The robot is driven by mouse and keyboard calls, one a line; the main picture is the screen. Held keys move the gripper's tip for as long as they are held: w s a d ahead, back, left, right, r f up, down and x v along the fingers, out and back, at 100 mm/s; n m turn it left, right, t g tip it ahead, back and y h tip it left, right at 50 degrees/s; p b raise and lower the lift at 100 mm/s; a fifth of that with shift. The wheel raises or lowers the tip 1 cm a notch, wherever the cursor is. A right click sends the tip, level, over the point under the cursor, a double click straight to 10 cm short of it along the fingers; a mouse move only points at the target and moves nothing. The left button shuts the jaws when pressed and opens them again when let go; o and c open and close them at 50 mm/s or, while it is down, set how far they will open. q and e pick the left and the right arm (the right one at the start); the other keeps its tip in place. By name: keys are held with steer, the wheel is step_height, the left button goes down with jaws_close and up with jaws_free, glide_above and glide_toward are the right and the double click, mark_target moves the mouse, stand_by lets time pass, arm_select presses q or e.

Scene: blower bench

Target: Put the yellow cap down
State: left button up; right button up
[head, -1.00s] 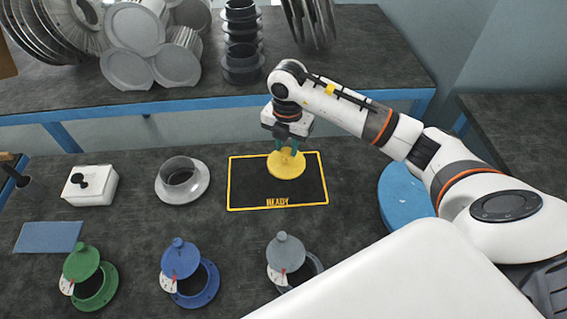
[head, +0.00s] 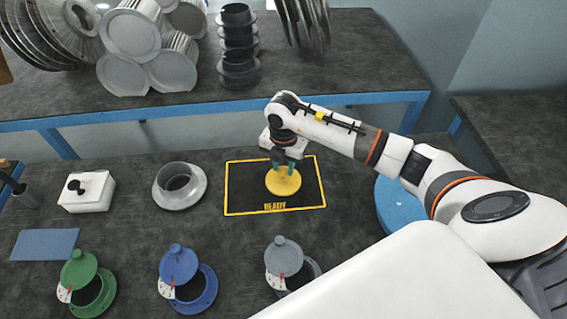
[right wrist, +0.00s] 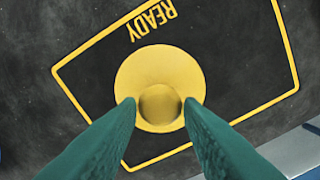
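The yellow cap (head: 283,183) lies flat on the black mat (head: 240,190) with the yellow outline and the word READY. In the right wrist view the cap (right wrist: 160,68) shows as a round disc with a knob, inside the outline. My right gripper (head: 283,166) is right above the cap. Its green fingertips (right wrist: 160,103) stand on either side of the knob, with a thin gap at each side, so it looks open. My left gripper is not in view.
Green (head: 95,295), blue (head: 205,295) and grey (head: 308,270) lidded flanges stand along the front.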

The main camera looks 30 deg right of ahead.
mark_target(284, 169)
steer(key=o, duration=0.3)
steer(key=shift+r+p, duration=0.3)
steer(key=shift+r, duration=0.25)
steer(key=shift+r+b, duration=0.95)
steer(key=shift+r, duration=4.85)
